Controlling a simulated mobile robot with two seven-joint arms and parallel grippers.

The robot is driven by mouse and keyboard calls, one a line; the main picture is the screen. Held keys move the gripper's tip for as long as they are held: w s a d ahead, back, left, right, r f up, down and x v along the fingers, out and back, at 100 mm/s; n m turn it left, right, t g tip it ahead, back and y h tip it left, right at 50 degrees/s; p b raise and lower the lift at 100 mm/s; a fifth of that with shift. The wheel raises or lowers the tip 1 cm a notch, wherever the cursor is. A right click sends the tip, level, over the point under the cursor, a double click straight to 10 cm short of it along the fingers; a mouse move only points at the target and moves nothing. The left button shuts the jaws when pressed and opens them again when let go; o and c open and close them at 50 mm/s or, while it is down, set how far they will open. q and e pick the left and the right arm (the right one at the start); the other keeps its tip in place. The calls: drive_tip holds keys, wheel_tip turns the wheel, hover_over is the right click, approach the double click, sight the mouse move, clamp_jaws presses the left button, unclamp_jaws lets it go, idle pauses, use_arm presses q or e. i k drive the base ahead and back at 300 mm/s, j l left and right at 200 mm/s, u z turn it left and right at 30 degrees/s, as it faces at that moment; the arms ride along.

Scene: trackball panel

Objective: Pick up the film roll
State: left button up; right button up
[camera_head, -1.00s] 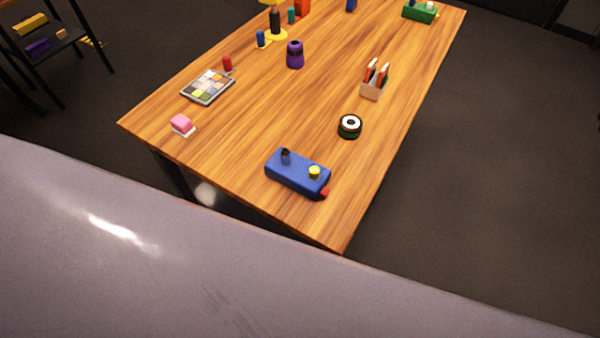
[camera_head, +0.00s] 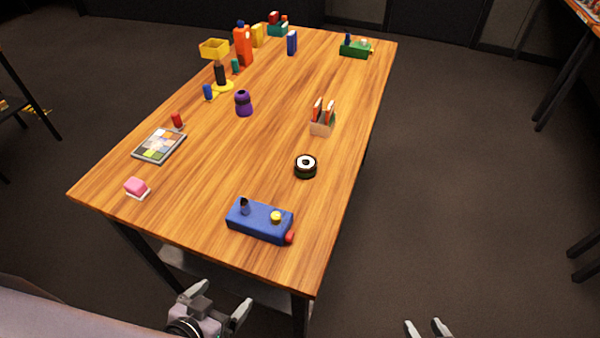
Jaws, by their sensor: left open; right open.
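A short round black roll (camera_head: 305,166) with a white ring on its top looks like the film roll. It lies on the right half of the wooden table (camera_head: 200,210), behind a blue box. My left gripper (camera_head: 219,300) is open and empty at the bottom, in front of the table's near edge. My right gripper (camera_head: 424,324) shows only its fingertips at the bottom edge, open and empty, to the right of the table. Both are well apart from the roll.
The blue box (camera_head: 259,222) with knobs stands near the front edge. A card holder (camera_head: 322,123) stands behind the roll. The table around the roll is clear.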

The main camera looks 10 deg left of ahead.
sight(306, 167)
drive_tip(key=k+j+z, duration=0.2)
drive_tip(key=j+z, duration=0.15)
drive_tip(key=k+j+z, duration=0.3)
drive_tip(key=j+z, duration=0.55)
drive_tip(key=j, duration=0.15)
